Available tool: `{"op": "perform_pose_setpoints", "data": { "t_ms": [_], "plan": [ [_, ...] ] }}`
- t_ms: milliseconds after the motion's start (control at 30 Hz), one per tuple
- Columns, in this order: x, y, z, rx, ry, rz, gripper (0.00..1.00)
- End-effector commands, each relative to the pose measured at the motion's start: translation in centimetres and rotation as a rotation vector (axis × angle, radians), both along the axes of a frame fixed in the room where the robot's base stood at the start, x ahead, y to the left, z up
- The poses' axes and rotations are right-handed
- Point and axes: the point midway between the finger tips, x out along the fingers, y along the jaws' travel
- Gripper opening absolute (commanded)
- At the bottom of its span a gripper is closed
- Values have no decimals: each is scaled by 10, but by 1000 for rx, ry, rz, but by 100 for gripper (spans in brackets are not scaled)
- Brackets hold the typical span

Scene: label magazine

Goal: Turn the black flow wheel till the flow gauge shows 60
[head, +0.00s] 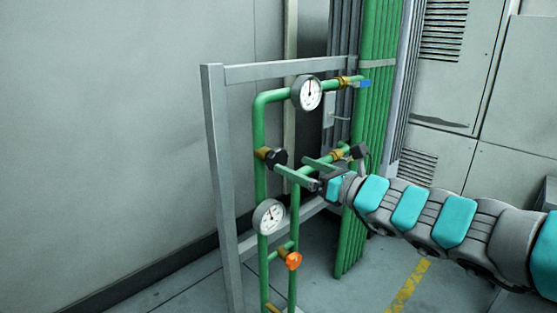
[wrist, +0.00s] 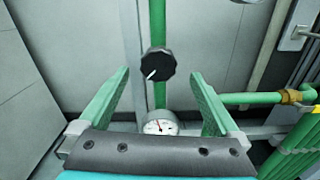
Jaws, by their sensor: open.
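The black wheel (head: 277,158) sits on a brass fitting on the left green pipe. In the wrist view the black wheel (wrist: 157,65) faces me, and its white mark points to the lower left. My gripper (head: 291,164) is open, its two green fingers pointing at the wheel. In the wrist view the fingers of my gripper (wrist: 159,74) stand wide apart on either side of the wheel, with visible gaps. A round white gauge (head: 269,216) is below the wheel; this gauge (wrist: 160,125) also shows in the wrist view. Its needle points up, slightly left; numbers are unreadable.
A second gauge (head: 307,93) is above, its needle near vertical. An orange wheel (head: 293,261) is low on the pipes. A blue handle (head: 364,84) and a black handle (head: 358,152) are at right. A grey frame (head: 216,150) surrounds the pipes.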

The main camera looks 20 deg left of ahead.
Motion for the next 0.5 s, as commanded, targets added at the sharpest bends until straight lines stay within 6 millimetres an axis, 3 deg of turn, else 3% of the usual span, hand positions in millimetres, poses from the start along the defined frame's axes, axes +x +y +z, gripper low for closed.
{"op": "perform_pose_setpoints", "data": {
  "t_ms": [500],
  "plan": [
    [22, 56, -1, -4, -4, 3, 98]
  ]
}}
